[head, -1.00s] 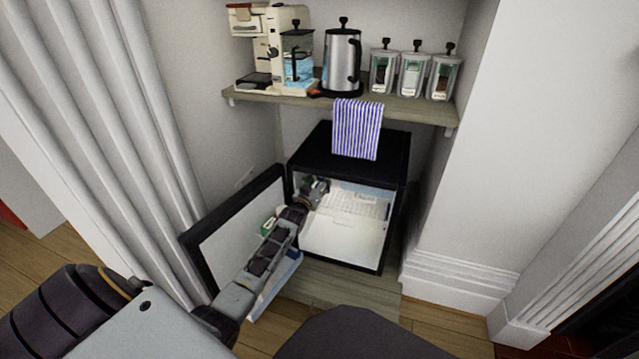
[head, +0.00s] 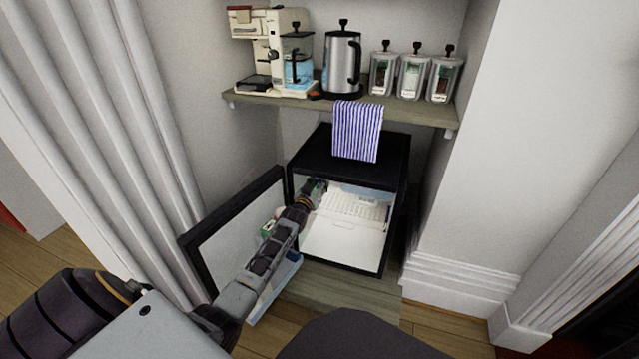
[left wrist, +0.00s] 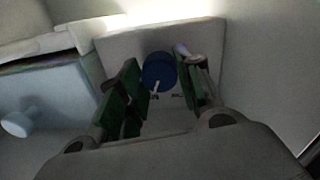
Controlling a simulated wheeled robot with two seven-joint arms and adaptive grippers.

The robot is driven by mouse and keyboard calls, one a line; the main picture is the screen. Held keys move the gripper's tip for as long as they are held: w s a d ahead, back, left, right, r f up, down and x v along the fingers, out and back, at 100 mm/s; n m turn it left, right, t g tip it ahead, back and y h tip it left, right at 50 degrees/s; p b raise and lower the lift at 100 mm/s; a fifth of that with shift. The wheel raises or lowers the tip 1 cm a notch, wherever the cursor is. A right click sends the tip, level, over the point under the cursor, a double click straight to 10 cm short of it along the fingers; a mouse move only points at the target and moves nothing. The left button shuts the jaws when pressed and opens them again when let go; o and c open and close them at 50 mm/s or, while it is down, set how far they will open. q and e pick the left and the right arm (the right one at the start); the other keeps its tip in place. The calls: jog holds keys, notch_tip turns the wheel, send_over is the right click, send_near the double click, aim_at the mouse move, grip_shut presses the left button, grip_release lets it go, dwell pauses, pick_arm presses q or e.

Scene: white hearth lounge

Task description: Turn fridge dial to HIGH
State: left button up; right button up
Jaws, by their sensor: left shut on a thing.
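The black mini fridge (head: 347,146) stands under the shelf, its door (head: 236,228) swung open to the left. My left arm reaches past the door, and my left gripper (head: 318,188) is inside, at the upper left of the lit interior. In the left wrist view, the round blue dial (left wrist: 158,70) sits on a pale panel (left wrist: 120,45) between the green-padded fingers of my left gripper (left wrist: 160,80). The gripper is shut on the dial. A white pointer mark shows at the dial's lower edge. Small dark markings below it are too blurred to read. My right gripper is out of view.
A striped towel (head: 357,131) hangs from the shelf (head: 400,108) over the fridge top. A coffee maker (head: 262,50), a kettle (head: 342,62) and several canisters stand on the shelf. A white curtain is at left, a white wall at right.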

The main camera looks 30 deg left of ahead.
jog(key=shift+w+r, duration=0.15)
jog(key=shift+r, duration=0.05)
pick_arm(q)
jog(key=shift+r+m+p, duration=0.1)
jog(key=shift+m+p, duration=0.2)
jog(key=shift+p, duration=0.15)
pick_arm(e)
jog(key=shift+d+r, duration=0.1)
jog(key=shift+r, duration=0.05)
pick_arm(q)
jog(key=m+p, duration=0.5)
jog(key=m, duration=0.4)
jog(key=shift+g, duration=0.3)
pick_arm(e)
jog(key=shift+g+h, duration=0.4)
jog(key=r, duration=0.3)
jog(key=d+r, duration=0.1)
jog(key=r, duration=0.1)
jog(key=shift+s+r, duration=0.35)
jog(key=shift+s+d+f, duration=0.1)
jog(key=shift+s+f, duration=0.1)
pick_arm(q)
jog(key=o, duration=0.9)
jog(key=shift+o, duration=0.7)
